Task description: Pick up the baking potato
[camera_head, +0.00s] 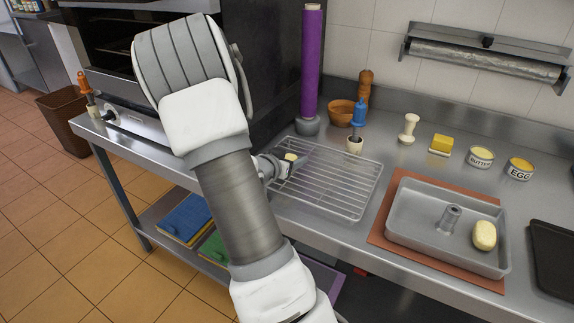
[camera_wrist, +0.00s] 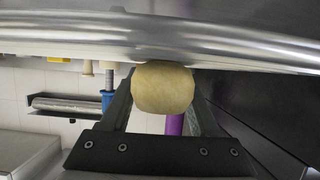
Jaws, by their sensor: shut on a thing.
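A pale yellow, rounded baking potato (camera_wrist: 163,88) sits between the two dark fingers of my gripper (camera_wrist: 160,92) in the wrist view. The fingers are shut on its sides. In the head view the potato (camera_head: 291,157) shows small at my gripper (camera_head: 273,166), at the left end of the slatted wire grill (camera_head: 340,178). A thick shiny metal bar (camera_wrist: 250,52) runs across the wrist view right by the potato. I cannot tell whether the potato touches it. My arm hides part of the area left of the grill.
A grey pan (camera_head: 420,229) on a brown mat (camera_head: 378,238) holds another pale yellow, potato-like item (camera_head: 484,235). The grill's middle is empty.

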